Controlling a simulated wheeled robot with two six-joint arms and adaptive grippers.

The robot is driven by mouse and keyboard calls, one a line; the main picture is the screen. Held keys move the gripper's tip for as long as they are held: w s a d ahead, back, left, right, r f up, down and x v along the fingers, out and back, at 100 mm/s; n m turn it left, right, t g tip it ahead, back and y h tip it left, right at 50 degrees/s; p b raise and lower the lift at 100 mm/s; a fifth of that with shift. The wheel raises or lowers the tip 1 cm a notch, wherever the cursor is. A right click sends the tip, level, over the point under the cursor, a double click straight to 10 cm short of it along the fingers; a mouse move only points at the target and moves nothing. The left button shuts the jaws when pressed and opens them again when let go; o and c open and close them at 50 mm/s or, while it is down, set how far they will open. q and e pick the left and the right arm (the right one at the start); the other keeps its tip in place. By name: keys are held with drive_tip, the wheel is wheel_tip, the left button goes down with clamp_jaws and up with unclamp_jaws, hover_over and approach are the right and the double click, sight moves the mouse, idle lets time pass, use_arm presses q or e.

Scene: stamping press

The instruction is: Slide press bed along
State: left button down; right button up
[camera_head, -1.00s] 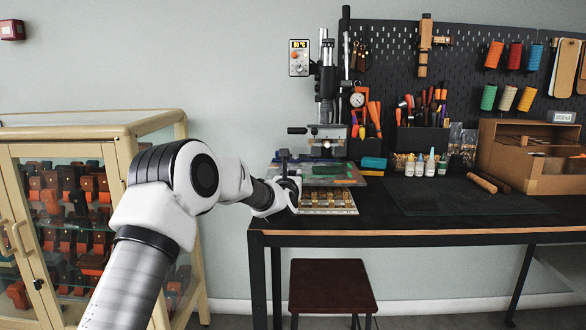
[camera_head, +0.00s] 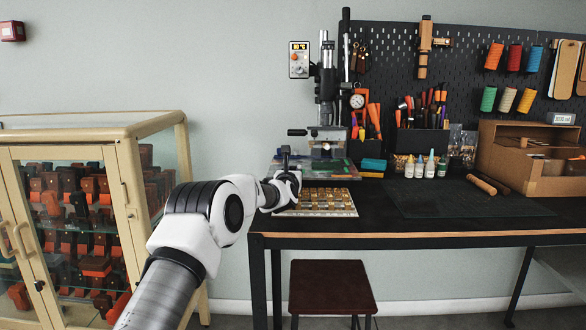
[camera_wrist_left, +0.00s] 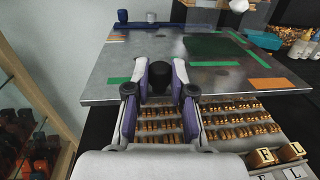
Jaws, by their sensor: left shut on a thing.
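The press bed (camera_head: 335,171) is a flat metal plate under the stamping press (camera_head: 327,135). In the left wrist view the bed (camera_wrist_left: 125,75) shows grey metal with green and orange tape strips and a dark green patch. My left gripper (camera_head: 288,180) is at the bed's near left part. In the wrist view its fingers (camera_wrist_left: 161,72) are shut on a black round knob (camera_wrist_left: 160,80) at the bed's near edge. The knob's lower part is hidden by the fingers. My right gripper is not in view.
A tray of brass type (camera_head: 322,203) lies in front of the bed, partly under its edge in the wrist view. A glass cabinet (camera_head: 75,215) stands left of the black table (camera_head: 400,228).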

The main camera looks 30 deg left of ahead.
use_arm(q)
drive_tip(key=shift+p+x, duration=0.6)
drive_tip(key=shift+x, duration=0.5)
drive_tip(key=shift+a, duration=0.15)
drive_tip(key=shift+b, duration=0.45)
drive_tip(key=c, duration=0.9)
unclamp_jaws()
drive_tip(key=shift+s, duration=0.1)
drive_tip(key=v, duration=1.2)
